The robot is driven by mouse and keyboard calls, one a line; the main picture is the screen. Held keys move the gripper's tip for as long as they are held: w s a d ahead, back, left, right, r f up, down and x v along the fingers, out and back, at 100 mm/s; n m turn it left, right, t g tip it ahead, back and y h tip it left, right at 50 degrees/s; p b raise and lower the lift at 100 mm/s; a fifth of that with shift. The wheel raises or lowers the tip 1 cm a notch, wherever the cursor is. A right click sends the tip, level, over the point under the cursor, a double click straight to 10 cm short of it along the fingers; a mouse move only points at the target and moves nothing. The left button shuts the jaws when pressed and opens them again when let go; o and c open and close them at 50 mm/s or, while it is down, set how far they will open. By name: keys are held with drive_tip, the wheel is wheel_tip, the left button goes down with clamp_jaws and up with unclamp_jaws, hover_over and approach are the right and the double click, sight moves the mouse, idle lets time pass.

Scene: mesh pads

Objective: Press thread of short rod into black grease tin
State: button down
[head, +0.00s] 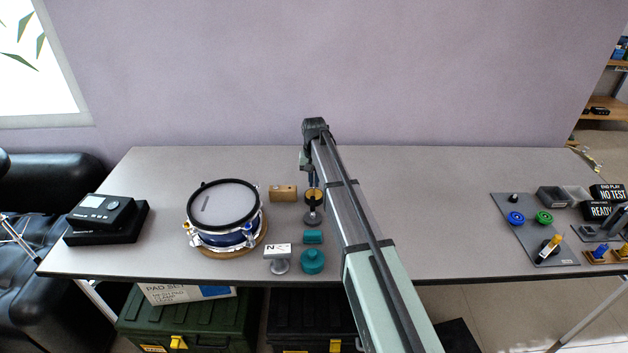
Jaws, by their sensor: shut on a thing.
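My gripper (313,184) points down near the middle of the table, in front of the raised end of my arm. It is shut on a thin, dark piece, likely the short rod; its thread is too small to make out. Directly below the fingers stands a small round black tin (314,203) with an amber top, likely the grease tin. I cannot tell whether the held piece touches the amber surface or hangs just above it.
A wooden block (283,193) stands left of the tin, and a grey round piece (312,218) in front. Nearer are a teal block (313,237), a teal jar (312,262) and a white-topped stand (278,254). A drum (223,215) stands left; a grey board (535,232) lies right.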

drive_tip(key=shift+r, duration=3.5)
drive_tip(key=s+d+r+m, duration=0.1)
drive_tip(key=s+d+r, duration=0.1)
drive_tip(key=s, duration=0.4)
drive_tip(key=s+d+r, duration=0.2)
drive_tip(key=s, duration=0.4)
drive_tip(key=s+d+r+m, duration=0.2)
drive_tip(key=s+d+r, duration=0.3)
drive_tip(key=d+r, duration=0.4)
drive_tip(key=d, duration=0.4)
drive_tip(key=shift+r, duration=0.4)
